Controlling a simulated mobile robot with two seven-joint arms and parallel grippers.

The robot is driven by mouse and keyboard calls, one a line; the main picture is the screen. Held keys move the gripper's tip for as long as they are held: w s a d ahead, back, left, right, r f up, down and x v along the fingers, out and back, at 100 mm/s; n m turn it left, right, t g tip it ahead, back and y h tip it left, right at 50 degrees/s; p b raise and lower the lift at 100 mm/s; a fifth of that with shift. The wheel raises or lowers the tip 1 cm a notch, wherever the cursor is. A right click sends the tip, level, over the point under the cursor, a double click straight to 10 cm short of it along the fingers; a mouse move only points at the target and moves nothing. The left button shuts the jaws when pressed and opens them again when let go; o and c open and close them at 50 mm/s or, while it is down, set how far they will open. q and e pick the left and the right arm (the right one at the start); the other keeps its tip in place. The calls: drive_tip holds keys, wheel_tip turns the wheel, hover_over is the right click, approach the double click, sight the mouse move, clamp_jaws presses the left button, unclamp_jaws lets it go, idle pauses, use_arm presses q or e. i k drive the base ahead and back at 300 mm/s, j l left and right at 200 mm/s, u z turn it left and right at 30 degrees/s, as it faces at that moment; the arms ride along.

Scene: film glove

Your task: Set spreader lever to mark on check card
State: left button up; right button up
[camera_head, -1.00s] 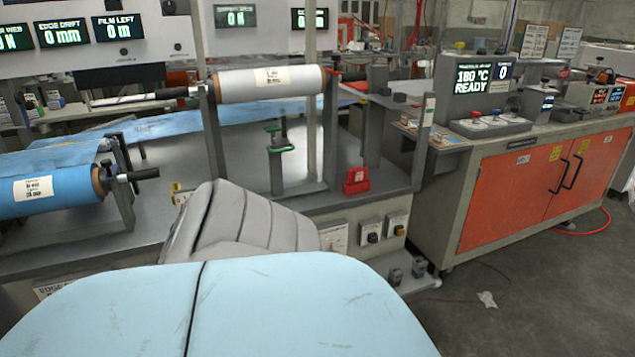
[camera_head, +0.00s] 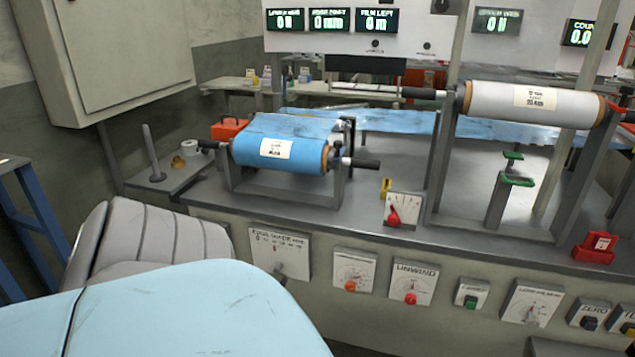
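No label that I can read names the spreader lever. A small upright white dial plate with a red-knobbed lever (camera_head: 394,215) stands on the machine's front edge, near the middle. A wider white scale panel with a small lever (camera_head: 279,253) is on the front face at lower left. I cannot tell which of these is the spreader lever. I cannot make out a check card. Neither of my grippers shows. My grey padded sleeve and light blue cover fill the lower left.
A blue film roll (camera_head: 279,153) sits on a stand at centre left, and a white roll (camera_head: 534,104) at right. Front-face controls include a red knob marked UNWIND (camera_head: 412,284) and a green one (camera_head: 470,294). A red block (camera_head: 596,248) stands at right. A cabinet (camera_head: 104,50) hangs upper left.

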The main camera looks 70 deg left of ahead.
sight(393, 220)
drive_tip(key=u, duration=1.55)
